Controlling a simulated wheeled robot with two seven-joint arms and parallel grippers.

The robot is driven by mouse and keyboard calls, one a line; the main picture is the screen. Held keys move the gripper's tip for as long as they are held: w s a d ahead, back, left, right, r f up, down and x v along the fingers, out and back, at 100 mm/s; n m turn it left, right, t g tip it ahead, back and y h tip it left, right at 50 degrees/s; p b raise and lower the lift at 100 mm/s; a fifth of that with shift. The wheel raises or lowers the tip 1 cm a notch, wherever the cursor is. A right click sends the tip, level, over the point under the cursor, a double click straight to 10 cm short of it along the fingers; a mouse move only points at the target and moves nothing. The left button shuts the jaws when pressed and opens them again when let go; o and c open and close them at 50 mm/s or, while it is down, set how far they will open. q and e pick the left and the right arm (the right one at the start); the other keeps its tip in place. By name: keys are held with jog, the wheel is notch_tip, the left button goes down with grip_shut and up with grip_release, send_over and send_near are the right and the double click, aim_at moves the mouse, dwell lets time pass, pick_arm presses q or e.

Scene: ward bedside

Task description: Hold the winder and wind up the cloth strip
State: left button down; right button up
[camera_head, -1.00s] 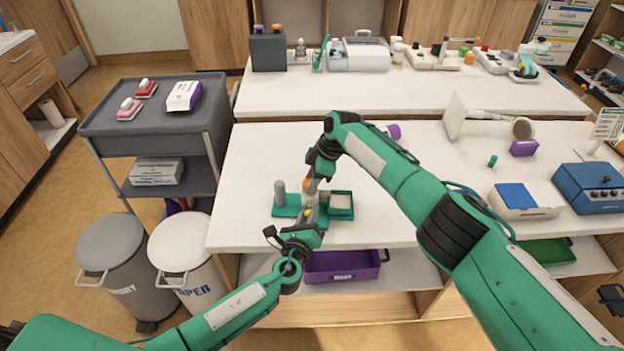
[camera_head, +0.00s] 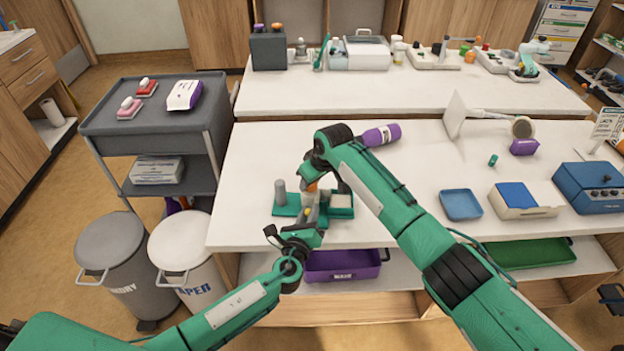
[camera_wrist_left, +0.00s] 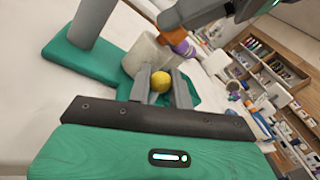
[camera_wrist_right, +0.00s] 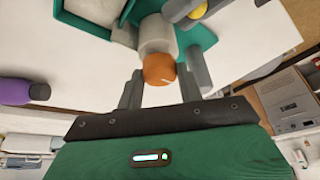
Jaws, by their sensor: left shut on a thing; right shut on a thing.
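The winder has a green base (camera_head: 284,211) with an upright grey post (camera_head: 280,192) and stands near the front edge of the white table. A pale roll (camera_wrist_right: 156,34), probably the wound cloth strip, shows in the right wrist view and beside my left fingers in the left wrist view (camera_wrist_left: 143,57). My left gripper (camera_wrist_left: 160,84) is shut on a yellow knob (camera_wrist_left: 160,81) low on the winder. My right gripper (camera_wrist_right: 160,80) is shut on an orange knob (camera_wrist_right: 158,68) at the roll's end. My arms partly hide the winder in the head view.
A purple bottle (camera_head: 382,134) lies behind my right wrist. A blue tray (camera_head: 460,204) and a blue-and-white box (camera_head: 525,200) stand to the right. A purple bin (camera_head: 343,265) is below the table's front edge. The table's left part is clear.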

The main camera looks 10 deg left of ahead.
jog(key=m, duration=0.2)
jog(key=m+h, duration=0.1)
jog(key=shift+s+a+f+m+t, duration=0.1)
jog(key=shift+a+m+t, duration=0.05)
jog(key=shift+m+t, duration=0.25)
jog(key=shift+m+t+h, duration=0.4)
jog(key=shift+m+h, duration=0.2)
jog(key=shift+m, duration=1.1)
jog(key=o, duration=1)
jog(key=v, duration=1.2)
